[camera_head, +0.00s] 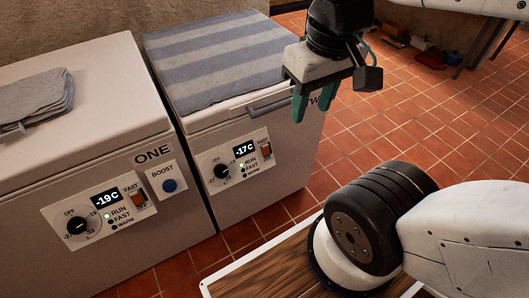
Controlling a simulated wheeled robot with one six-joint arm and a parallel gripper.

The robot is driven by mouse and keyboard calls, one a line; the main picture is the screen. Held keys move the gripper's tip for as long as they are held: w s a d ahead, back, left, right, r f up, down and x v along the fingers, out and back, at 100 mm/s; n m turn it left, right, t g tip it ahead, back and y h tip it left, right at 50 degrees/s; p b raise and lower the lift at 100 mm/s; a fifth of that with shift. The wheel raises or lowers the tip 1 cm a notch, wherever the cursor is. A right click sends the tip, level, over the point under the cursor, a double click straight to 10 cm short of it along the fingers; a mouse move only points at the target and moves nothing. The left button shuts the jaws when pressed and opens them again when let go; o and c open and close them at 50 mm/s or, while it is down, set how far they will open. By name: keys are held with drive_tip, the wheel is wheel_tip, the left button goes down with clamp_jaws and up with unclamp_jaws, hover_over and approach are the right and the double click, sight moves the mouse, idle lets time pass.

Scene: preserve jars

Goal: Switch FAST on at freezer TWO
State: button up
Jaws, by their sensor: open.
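Freezer TWO (296,158) is the white chest freezer on the right, with a striped grey cloth on its lid; my gripper hides part of its name label. Its front panel has a display (243,149) reading -17C, a black dial (221,171) and a small orange FAST switch (266,150). The RUN light (242,165) is green; the FAST and WARM lights look dark. The switch's exact tilt is too small to tell. My gripper (314,103) is open and empty, with green fingers, in front of and above the freezer's right front corner, right of the switch and apart from it.
A handle (270,104) juts from freezer TWO's lid. Tiled floor (415,125) is open at right.

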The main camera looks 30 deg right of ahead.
idle(0.4)
drive_tip(key=shift+d, duration=0.1)
drive_tip(key=c, duration=0.8)
drive_tip(key=shift+d+f, duration=0.2)
drive_tip(key=shift+d, duration=0.1)
clamp_jaws()
drive_tip(key=w+d+f+n+t+y, duration=0.3)
drive_tip(key=w+d+f+n, duration=0.2)
drive_tip(key=f, duration=0.8)
drive_tip(key=w+d+f+n+t+y, duration=0.3)
drive_tip(key=w+d+f+n+y, duration=0.1)
drive_tip(key=f+n, duration=0.7)
drive_tip(key=w+d+f+n+t+y, duration=0.3)
drive_tip(key=w+d+f+n, duration=0.3)
drive_tip(key=f, duration=0.9)
drive_tip(key=shift+d+n+y, duration=0.5)
drive_tip(key=shift+d+n, duration=0.05)
drive_tip(key=shift+n, duration=0.55)
